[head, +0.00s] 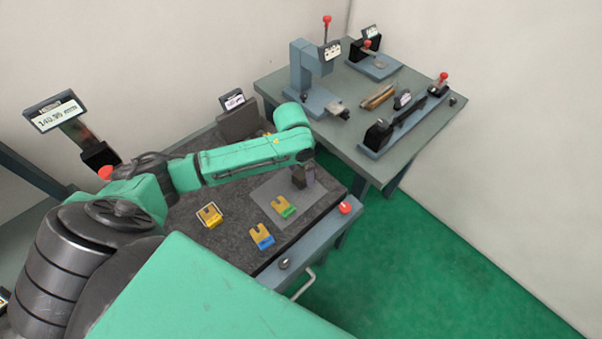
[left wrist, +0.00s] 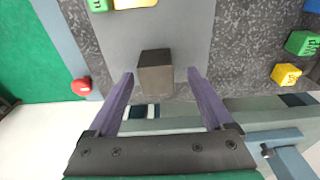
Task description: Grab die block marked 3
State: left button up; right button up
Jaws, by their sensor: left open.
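My left gripper (head: 308,177) is over the grey mat (head: 262,194) on the dark bench top. In the left wrist view its purple fingers (left wrist: 161,74) are open. A dark brown-grey block (left wrist: 155,78) stands between them, with gaps on both sides; it also shows in the head view (head: 298,180). No number shows on its visible faces. A yellow-and-green die block (head: 283,208) lies on the mat nearby. A yellow-and-blue die block (head: 262,236) and a yellow die block (head: 209,215) lie further off. Their marks are too small to read. My right gripper is out of view.
A red button (head: 345,208) sits on the bench's front edge. In the left wrist view, a green marked block (left wrist: 302,43) and a yellow marked block (left wrist: 286,75) lie at the right. A second table (head: 425,135) with several fixtures stands behind.

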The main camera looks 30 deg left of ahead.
pick_arm(q)
jog(key=shift+d+f, duration=0.15)
jog(key=shift+f, duration=0.35)
jog(key=shift+s+f, duration=0.1)
jog(key=shift+s, duration=0.05)
jog(key=shift+s+d, duration=0.1)
jog(key=shift+c, duration=1.2)
jog(key=c, duration=1)
grip_shut()
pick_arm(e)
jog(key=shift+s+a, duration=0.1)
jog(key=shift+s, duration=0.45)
pick_arm(q)
jog(key=shift+w, duration=0.25)
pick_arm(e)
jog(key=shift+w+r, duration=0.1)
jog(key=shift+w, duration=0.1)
